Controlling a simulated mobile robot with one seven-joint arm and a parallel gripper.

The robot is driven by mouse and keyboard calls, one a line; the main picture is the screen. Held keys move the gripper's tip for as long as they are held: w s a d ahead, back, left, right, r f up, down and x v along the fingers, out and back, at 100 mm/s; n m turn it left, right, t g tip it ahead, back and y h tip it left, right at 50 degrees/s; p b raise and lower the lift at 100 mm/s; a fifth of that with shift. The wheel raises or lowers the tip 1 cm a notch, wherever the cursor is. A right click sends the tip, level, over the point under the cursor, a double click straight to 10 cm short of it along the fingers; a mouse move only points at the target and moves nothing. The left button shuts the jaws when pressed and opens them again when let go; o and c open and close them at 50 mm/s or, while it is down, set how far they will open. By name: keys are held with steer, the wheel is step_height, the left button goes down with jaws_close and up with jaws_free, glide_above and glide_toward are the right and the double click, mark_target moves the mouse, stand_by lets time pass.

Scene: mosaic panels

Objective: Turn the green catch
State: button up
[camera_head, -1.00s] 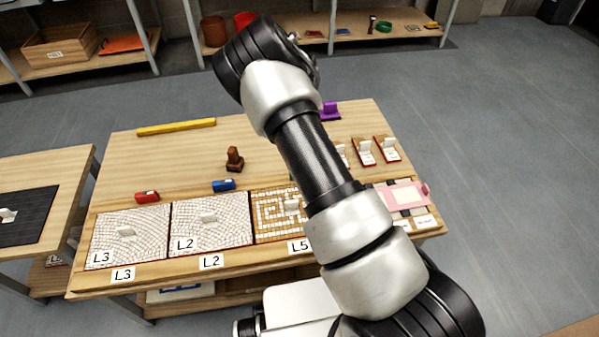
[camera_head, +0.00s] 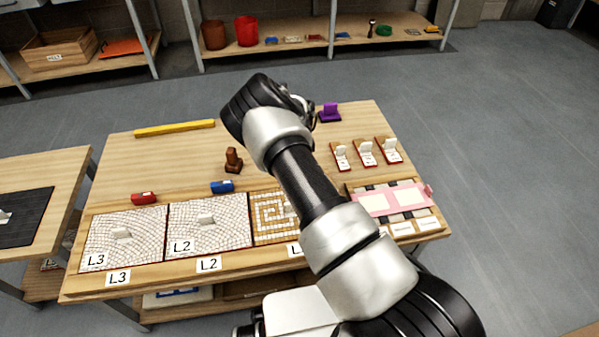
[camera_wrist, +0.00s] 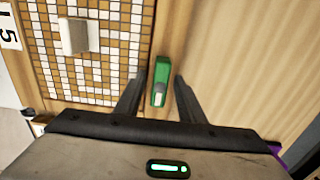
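The green catch (camera_wrist: 160,84) is a small block with a pale end, beside the edge of the brown and white mosaic panel (camera_wrist: 108,72) in the wrist view. My gripper (camera_wrist: 160,78) is open, with one finger on each side of the catch and a visible gap to each. Whether the fingertips are at the catch's height or above it I cannot tell. In the head view the same L5 panel (camera_head: 262,213) is partly covered by my arm, which also hides the green catch and my fingers.
Panels L3 (camera_head: 122,245) and L2 (camera_head: 232,212) lie to the left, with a red catch (camera_head: 144,198) and a blue catch (camera_head: 222,187) behind them. A brown upright piece (camera_head: 233,161), a yellow bar (camera_head: 175,128) and a purple piece (camera_head: 330,114) stand farther back. The wood beside the green catch is bare.

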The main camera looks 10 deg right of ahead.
jaws_close()
steer(key=shift+n, duration=0.3)
steer(key=n+b, duration=0.1)
steer(key=n, duration=0.2)
steer(key=shift+b, duration=0.35)
steer(key=n+b, duration=0.1)
steer(key=n, duration=0.4)
steer(key=n+b, duration=0.1)
steer(key=n, duration=0.3)
steer(key=shift+n, duration=0.3)
steer(key=n+b, duration=0.1)
steer(key=n, duration=0.3)
steer(key=shift+n, duration=0.3)
